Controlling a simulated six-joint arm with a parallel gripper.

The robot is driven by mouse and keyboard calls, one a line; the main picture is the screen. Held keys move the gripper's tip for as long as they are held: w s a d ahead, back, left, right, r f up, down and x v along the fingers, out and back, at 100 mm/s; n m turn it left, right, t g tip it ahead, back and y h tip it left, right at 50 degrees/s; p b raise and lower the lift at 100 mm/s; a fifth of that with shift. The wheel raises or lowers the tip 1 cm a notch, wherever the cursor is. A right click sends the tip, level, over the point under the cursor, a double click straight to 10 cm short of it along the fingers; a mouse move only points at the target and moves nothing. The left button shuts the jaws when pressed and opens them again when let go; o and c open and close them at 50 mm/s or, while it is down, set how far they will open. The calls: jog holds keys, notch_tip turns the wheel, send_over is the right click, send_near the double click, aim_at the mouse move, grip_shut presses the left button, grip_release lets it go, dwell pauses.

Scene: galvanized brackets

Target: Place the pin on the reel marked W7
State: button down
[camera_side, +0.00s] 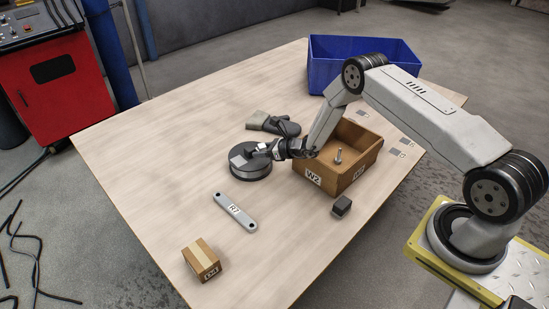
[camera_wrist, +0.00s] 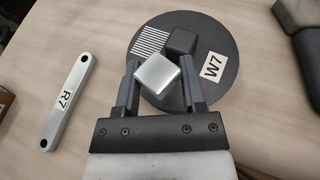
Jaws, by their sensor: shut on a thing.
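The dark round reel (camera_side: 250,172) lies flat on the table, and the wrist view shows its W7 label (camera_wrist: 213,65) and a striped patch. My gripper (camera_side: 268,149) is over the reel, shut on a small silver block (camera_wrist: 157,73) with rounded corners. Whether the block touches the reel I cannot tell. A dark cube-shaped piece (camera_wrist: 181,42) shows beside it over the reel. A bolt-like metal pin (camera_side: 338,156) stands in the wooden box (camera_side: 325,184) marked W2, behind my gripper to the right.
A grey bar (camera_side: 235,212) marked R7 lies in front of the reel. A small carton (camera_side: 201,260) and a dark block (camera_side: 341,205) sit nearer the front. Grey and dark pieces (camera_side: 273,123) lie behind the reel. A blue bin (camera_side: 330,75) stands at the back.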

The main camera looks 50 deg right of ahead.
jog(key=shift+w+f, duration=0.15)
jog(key=shift+f, duration=1.55)
jog(key=shift+f, duration=0.15)
jog(key=shift+c, duration=0.8)
grip_release()
